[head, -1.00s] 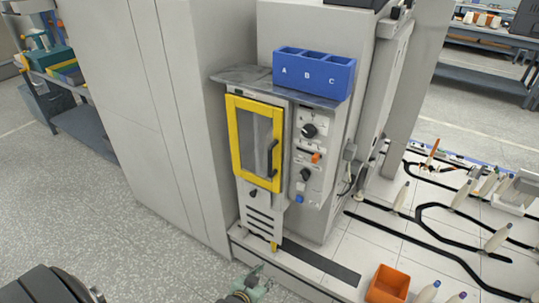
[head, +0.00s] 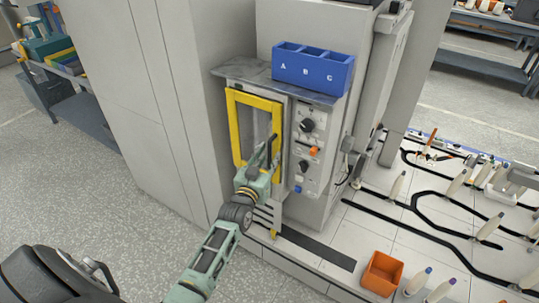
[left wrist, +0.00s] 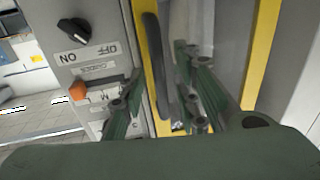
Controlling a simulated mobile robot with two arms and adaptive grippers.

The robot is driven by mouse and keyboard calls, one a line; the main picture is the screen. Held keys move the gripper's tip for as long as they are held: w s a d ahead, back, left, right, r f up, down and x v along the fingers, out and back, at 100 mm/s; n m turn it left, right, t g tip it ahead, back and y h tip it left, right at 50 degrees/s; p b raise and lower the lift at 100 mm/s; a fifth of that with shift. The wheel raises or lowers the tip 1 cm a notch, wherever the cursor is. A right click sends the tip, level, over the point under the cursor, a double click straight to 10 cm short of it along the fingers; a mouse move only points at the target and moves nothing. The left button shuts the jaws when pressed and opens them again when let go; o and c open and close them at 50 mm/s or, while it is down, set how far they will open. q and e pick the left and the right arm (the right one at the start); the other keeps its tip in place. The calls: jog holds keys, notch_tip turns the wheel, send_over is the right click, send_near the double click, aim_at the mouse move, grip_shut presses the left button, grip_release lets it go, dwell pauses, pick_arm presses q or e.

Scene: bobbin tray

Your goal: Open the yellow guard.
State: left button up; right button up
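The yellow guard (head: 235,128), a yellow frame around a clear window, sits shut on the front of the grey machine. It also shows in the left wrist view (left wrist: 263,45). Its black handle (left wrist: 156,66) is upright on the frame bar nearer the control panel. My left gripper (head: 267,157) is at the handle and hides the guard's lower corner in the head view. In the left wrist view its two green fingers (left wrist: 160,95) are apart, one on each side of the handle. I cannot see them pressing on it. My right gripper is not in view.
A control panel (head: 309,150) with black knobs and an orange switch (left wrist: 78,91) is close beside the handle. A blue bin marked A, B, C (head: 312,70) stands on top. An orange box (head: 382,274) and several bobbins are at lower right. Floor left of the machine is clear.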

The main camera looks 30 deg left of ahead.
pick_arm(q)
jog(key=shift+w, duration=0.6)
grip_shut()
